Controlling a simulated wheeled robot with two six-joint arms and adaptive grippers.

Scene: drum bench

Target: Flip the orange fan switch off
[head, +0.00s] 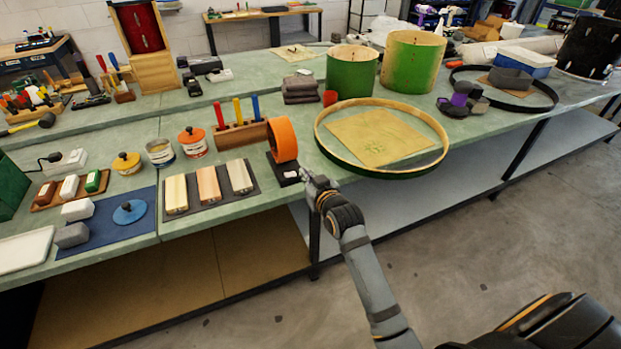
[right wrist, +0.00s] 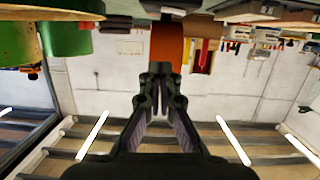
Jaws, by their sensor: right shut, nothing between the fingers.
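The orange fan (head: 283,139) stands upright on the bench near its front edge, a round orange ring on a black base (head: 283,171). A small pale patch shows on the base, but I cannot tell the switch or its position. My right gripper (head: 308,178) is shut and empty, just right of the base at the bench's front edge; I cannot tell whether it touches. In the right wrist view, which looks upside down, the shut fingers (right wrist: 160,78) point toward the orange fan (right wrist: 167,45), which is partly hidden behind them. My left gripper is not in view.
A wooden hoop (head: 318,135) lies right of the fan. A dark mat with sanding blocks (head: 208,186) lies to its left, and a wooden block with colored-handled tools (head: 240,135) stands behind. Green drum shells (head: 352,72) stand farther back. Floor is clear before the bench.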

